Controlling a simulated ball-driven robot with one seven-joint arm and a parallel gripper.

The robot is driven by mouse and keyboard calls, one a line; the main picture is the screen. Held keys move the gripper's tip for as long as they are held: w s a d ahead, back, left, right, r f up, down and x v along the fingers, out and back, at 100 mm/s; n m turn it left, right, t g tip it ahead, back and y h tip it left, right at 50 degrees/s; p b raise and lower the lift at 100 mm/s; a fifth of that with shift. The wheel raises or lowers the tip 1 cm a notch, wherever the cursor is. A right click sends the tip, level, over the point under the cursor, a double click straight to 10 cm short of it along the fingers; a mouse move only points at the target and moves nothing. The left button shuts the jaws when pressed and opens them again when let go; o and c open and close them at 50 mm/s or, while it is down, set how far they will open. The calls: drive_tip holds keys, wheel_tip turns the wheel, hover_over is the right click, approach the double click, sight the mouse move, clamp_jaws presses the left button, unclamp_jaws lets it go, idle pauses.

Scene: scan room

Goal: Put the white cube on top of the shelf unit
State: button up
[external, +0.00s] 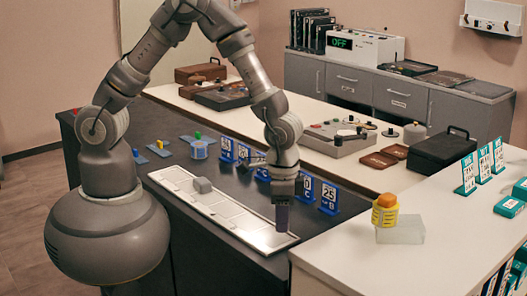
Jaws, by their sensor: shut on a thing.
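My gripper (282,196) points down over the near right end of the long white tray (222,212) on the dark counter. It is shut on a dark purple, block-like thing (281,218); the fingers hide part of it, and I cannot tell whether it touches the tray.
On the shelf top, a yellow container (385,212) with an orange top stands by a translucent block (402,232). Teal number cards (468,173) stand farther back. Blue number cards (328,197) line the counter behind my gripper. The shelf top's front part is clear.

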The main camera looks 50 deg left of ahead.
drive_tip(key=d, duration=0.2)
drive_tip(key=b, duration=0.2)
hover_over(350, 258)
drive_tip(key=shift+f, duration=0.75)
drive_tip(key=shift+f+b, duration=0.7)
drive_tip(key=shift+f, duration=1)
drive_tip(key=shift+f, duration=0.15)
drive_tip(key=o, duration=1)
